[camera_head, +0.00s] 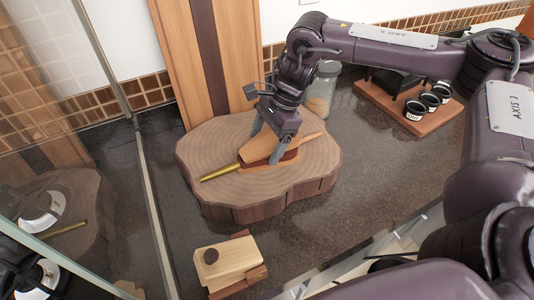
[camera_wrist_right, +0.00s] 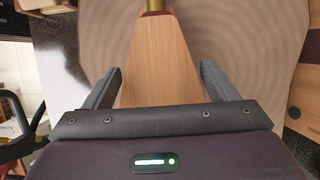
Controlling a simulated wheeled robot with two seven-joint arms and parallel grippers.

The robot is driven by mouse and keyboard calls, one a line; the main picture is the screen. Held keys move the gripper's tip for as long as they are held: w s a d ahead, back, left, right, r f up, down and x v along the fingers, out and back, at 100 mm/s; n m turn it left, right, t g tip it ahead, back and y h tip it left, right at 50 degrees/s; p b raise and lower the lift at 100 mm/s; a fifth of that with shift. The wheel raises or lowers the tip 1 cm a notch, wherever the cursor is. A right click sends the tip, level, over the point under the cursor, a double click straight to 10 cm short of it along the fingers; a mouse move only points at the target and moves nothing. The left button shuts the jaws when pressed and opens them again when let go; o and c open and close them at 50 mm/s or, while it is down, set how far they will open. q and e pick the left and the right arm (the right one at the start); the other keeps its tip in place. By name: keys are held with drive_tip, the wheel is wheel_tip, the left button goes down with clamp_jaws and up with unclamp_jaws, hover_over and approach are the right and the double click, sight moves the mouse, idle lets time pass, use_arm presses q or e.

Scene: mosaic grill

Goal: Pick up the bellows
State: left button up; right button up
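The bellows (camera_head: 263,149) has pale wooden boards, a reddish-brown middle and a long brass nozzle pointing left. It lies on a round slab of tree trunk (camera_head: 215,155). My right gripper (camera_head: 267,143) is down over the bellows, one finger on each side, open. In the right wrist view, the bellows' wooden board (camera_wrist_right: 160,60) lies between the two fingers (camera_wrist_right: 160,72), with a narrow gap visible on the right. Whether the left finger touches is unclear. Part of the bellows is hidden by my gripper. My left gripper is not seen.
A glass jar (camera_head: 322,92) stands behind the slab. A wooden tray (camera_head: 408,118) with small dark cups is at right. A wooden block with a brown knob (camera_head: 227,264) lies in front. A glass pane (camera_head: 60,130) stands at left. The dark counter right of the slab is clear.

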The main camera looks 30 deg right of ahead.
drive_tip(key=c, duration=1.2)
drive_tip(key=shift+w+r, duration=0.1)
drive_tip(key=shift+r, duration=0.1)
